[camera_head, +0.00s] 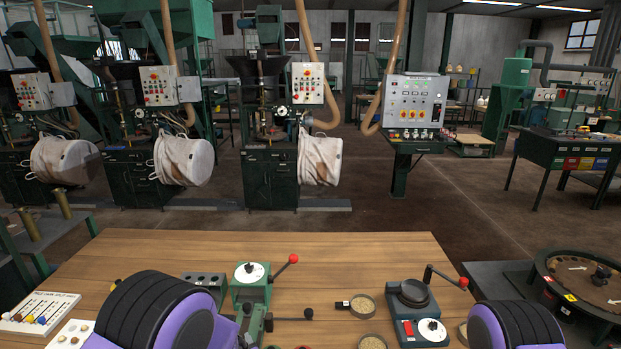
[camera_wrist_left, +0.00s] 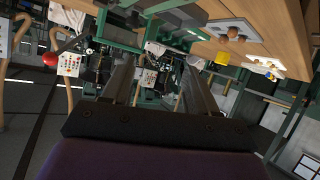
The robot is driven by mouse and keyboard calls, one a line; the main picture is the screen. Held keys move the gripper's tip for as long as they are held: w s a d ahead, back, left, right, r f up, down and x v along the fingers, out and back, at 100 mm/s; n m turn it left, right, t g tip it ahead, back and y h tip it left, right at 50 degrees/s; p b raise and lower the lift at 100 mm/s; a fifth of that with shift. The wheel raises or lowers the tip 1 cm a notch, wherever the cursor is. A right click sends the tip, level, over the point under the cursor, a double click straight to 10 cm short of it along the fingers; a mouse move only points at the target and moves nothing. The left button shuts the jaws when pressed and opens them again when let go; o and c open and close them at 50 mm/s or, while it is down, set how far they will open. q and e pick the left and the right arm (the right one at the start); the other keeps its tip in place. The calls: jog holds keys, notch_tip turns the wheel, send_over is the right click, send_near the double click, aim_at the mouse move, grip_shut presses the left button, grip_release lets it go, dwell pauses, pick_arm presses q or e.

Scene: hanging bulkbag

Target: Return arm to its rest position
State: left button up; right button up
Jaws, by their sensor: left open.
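My left gripper (camera_wrist_left: 157,65) shows in the left wrist view with its two dark fingers apart and nothing visible between them. It points out at the machine area, with the wooden table's edge (camera_wrist_left: 240,45) above and to the right. In the head view only purple and black links of my arms show at the bottom left and bottom right. Neither gripper can be made out there. Three white bulk bags (camera_head: 320,158), (camera_head: 184,160), (camera_head: 65,160) hang from the machines beyond the table, apart from my arms.
The wooden table (camera_head: 350,258) holds a green lever device (camera_head: 250,288), a teal device with a black dish (camera_head: 415,312), small round dishes (camera_head: 362,305) and a white board with pegs (camera_head: 38,312). A round dark table (camera_head: 590,285) stands at the right. Open floor (camera_head: 440,195) lies beyond.

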pick_arm(q)
jog(key=s+a+f+g+b, duration=0.2)
jog(key=s+a+f+b, duration=0.2)
jog(key=s+f, duration=0.4)
jog(key=s+a+f+g+h+b, duration=0.1)
jog(key=s+a+f+g+b, duration=0.2)
jog(key=s+f, duration=0.6)
jog(key=s+a+f+g+b, duration=0.3)
jog(key=s+f, duration=0.6)
jog(key=s, duration=1)
jog(key=a+b, duration=0.2)
jog(key=b, duration=0.1)
jog(key=shift+h, duration=0.4)
jog(key=shift+s+f, duration=0.1)
